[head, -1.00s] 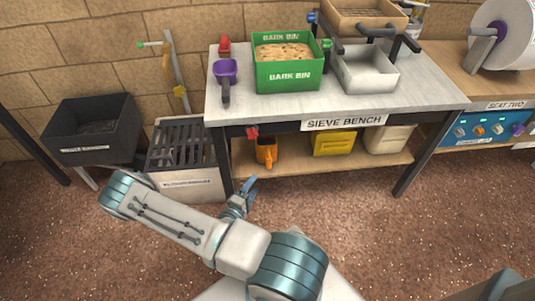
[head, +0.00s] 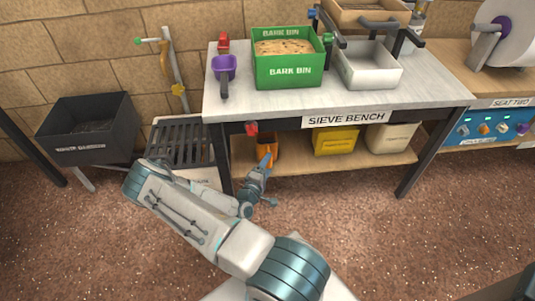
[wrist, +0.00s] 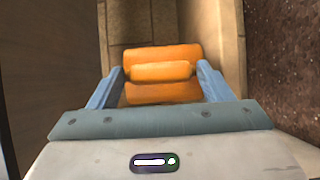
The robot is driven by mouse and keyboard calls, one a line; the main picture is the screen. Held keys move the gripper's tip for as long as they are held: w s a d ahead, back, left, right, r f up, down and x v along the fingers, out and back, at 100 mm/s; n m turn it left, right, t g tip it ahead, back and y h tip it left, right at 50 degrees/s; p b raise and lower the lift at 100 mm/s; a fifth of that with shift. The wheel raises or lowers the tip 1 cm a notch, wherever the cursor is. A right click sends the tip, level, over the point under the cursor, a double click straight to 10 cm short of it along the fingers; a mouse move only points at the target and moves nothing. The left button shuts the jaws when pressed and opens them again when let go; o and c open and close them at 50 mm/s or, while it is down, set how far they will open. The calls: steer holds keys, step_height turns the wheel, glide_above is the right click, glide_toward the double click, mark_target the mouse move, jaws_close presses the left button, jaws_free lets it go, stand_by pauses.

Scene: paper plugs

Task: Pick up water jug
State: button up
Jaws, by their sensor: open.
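The orange water jug (head: 272,143) stands on the lower shelf of the sieve bench, near its left end. My gripper (head: 265,161) is in front of the jug and covers part of it in the head view. In the wrist view the orange jug (wrist: 162,95) lies between and beyond the two blue fingers of my open gripper (wrist: 160,69). A raised orange bar, which looks like its handle, crosses the gap between the fingertips. I cannot tell whether either finger touches it.
The bench's lower shelf (head: 295,159) also holds a yellow bin (head: 335,141) and a cream bin (head: 391,137) to the right. A bench leg (head: 222,160) is close on the left, beside a slatted grey container (head: 181,141). The tabletop is above the jug.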

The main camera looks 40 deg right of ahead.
steer(key=shift+x, duration=1.05)
steer(key=c, duration=0.7)
steer(key=shift+c, duration=0.2)
